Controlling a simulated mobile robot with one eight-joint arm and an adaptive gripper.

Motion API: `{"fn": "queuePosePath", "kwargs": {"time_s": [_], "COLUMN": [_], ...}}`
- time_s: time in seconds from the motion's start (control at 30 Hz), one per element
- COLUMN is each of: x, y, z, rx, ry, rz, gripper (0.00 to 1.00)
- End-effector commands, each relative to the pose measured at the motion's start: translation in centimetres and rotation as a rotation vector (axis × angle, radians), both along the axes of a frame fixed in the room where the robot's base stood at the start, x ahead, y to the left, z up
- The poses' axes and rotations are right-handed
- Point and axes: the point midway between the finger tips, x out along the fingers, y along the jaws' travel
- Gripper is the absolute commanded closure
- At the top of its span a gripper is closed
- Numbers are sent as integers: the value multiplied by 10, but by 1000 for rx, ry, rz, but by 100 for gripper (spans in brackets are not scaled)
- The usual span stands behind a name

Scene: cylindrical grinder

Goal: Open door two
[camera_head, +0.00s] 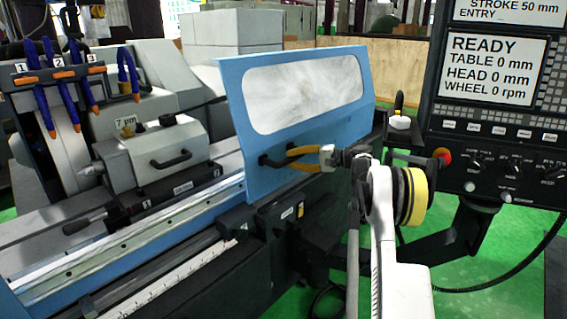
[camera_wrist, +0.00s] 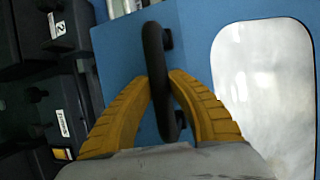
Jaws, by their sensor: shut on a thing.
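The blue door (camera_head: 238,122) with a pale window (camera_head: 305,95) stands upright on the right part of the grinder's front. Its black handle (camera_wrist: 156,75) runs between the two yellow fingers of my gripper (camera_wrist: 165,90) in the wrist view. In the head view my gripper (camera_head: 292,158) reaches from the right to the handle at the door's lower middle. A label reading 2 (camera_wrist: 56,24) is on a black part beside the door.
The control panel (camera_head: 495,110) with its screen and knobs stands close on the right of my arm. The grinder's rail (camera_head: 130,240) runs along the front left. Blue hoses (camera_head: 60,85) and a workhead (camera_head: 155,150) are behind it. Green floor (camera_head: 480,265) shows at lower right.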

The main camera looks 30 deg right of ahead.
Motion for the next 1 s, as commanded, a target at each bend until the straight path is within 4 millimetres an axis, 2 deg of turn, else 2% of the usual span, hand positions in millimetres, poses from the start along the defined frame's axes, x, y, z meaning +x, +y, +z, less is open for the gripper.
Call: {"fn": "queuePosePath", "kwargs": {"time_s": [0.47,0.5,0.53,0.57,0.87,1.0], "x": [2,2,2,2,1,-5], "y": [-6,-6,-6,-5,-6,-11], "z": [0,0,0,0,0,2], "rx": [0,0,0,0,0,0], "ry": [0,0,0,0,0,0], "rz": [1,1,1,1,1,1], "gripper": [100,67,58,55,55,55]}}
